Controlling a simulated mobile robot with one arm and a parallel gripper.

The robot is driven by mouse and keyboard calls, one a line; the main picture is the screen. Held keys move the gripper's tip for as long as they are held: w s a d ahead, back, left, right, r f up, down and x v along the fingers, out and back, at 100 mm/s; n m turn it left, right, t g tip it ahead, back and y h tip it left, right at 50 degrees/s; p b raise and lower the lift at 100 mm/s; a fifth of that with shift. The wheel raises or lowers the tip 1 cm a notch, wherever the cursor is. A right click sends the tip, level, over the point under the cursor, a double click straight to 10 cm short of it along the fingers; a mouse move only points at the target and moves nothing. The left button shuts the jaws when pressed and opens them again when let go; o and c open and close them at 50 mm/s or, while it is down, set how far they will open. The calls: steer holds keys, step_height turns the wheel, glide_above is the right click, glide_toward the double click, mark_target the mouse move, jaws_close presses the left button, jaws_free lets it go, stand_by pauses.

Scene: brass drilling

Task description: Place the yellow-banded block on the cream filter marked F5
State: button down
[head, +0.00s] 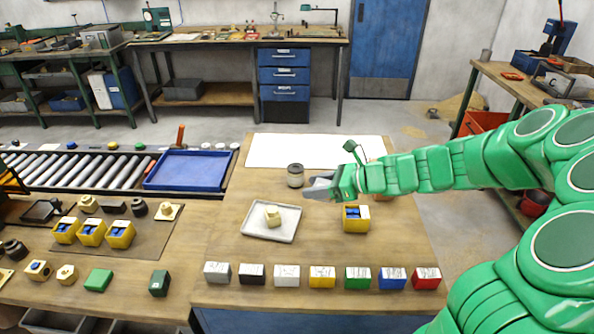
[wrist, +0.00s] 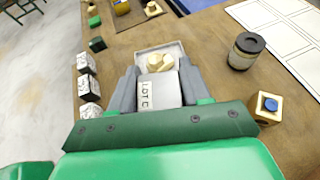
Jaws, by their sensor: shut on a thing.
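My gripper (head: 320,188) is above the bench, to the upper right of the pale tray. In the wrist view its grey fingers (wrist: 155,88) are shut on a pale block (wrist: 163,92) with a white label that seems to read "LOT C". No yellow band shows on this block from here. A block with yellow sides and a white top (head: 322,277) stands in the front row. A cream part (head: 272,216) sits on the pale tray (head: 255,232); it also shows beyond the fingers in the wrist view (wrist: 158,62). I cannot read an F5 mark anywhere.
Several coloured label-topped blocks, such as the red one (head: 426,278), line the front edge. A yellow box with blue inside (head: 355,225) stands below my gripper, and a dark-lidded jar (head: 295,176) beside it. A white sheet (head: 310,150) lies behind; a blue tray (head: 188,170) is left.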

steer(key=w+a+r+m+t, duration=0.1)
steer(key=w+a+r, duration=0.3)
steer(key=w+r, duration=0.3)
glide_above(291, 166)
steer(key=s, duration=0.1)
step_height(291, 166, down, 9)
steer(key=shift+d+r, duration=0.1)
steer(key=shift+r, duration=0.1)
steer(key=shift+w+f+t, duration=0.3)
steer(key=shift+w+f, duration=0.15)
steer(key=shift+f, duration=1.75)
steer(key=shift+f, duration=0.1)
steer(key=c, duration=0.5)
jaws_free()
